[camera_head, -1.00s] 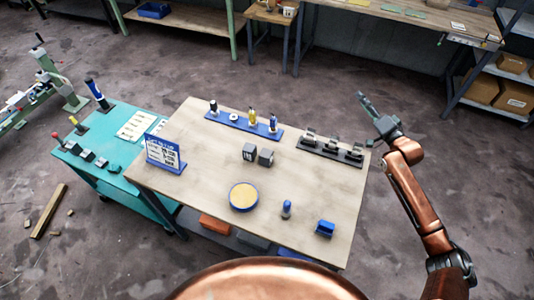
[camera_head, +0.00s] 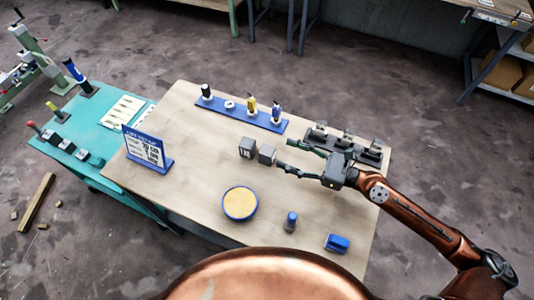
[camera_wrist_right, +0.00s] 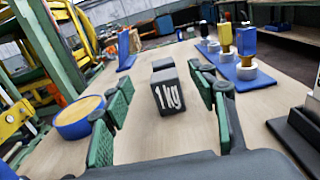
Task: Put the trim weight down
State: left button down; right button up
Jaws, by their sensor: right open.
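Two dark grey block weights stand close together on the wooden table (camera_head: 200,190). The right-hand one (camera_head: 267,154) is nearest my right gripper, and in the wrist view its face reads "1 kg" (camera_wrist_right: 172,98). The other weight (camera_head: 247,147) stands just beyond it, partly hidden in the wrist view (camera_wrist_right: 163,64). Which one is the trim weight is not marked. My right gripper (camera_head: 283,153) is open and empty, low over the table, its fingers pointing left at the nearer weight. In the wrist view that weight shows between the green finger pads. My left gripper is not in view.
A blue rack (camera_head: 240,117) with bottle-like pieces lies behind the weights. A dark holder (camera_head: 371,157) stands near my right wrist. A round blue-rimmed dish (camera_head: 240,204), a blue peg (camera_head: 290,222) and a blue block (camera_head: 337,243) stand in front. A sign (camera_head: 146,150) stands left.

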aim_at(274, 154)
notch_tip(274, 154, down, 3)
jog(key=shift+r+b, duration=0.1)
jog(key=shift+b, duration=0.3)
jog(key=shift+w+a, duration=0.15)
jog(key=shift+a, duration=0.05)
jog(key=shift+w+a+r+p, duration=0.15)
jog(key=shift+a+p, duration=0.2)
jog(key=shift+a, duration=0.05)
jog(key=shift+w+a, duration=0.1)
jog(key=shift+a, duration=0.3)
jog(key=shift+w+a, duration=0.1)
jog(key=shift+a, duration=0.2)
jog(key=p+x, duration=0.2)
jog(key=x, duration=0.2)
jog(key=shift+a+r, duration=0.1)
jog(key=shift+w+a+p, duration=0.15)
jog(key=shift+a+p, duration=0.1)
jog(key=shift+p, duration=0.05)
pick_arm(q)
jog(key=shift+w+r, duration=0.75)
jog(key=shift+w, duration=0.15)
pick_arm(e)
jog(key=shift+f, duration=0.2)
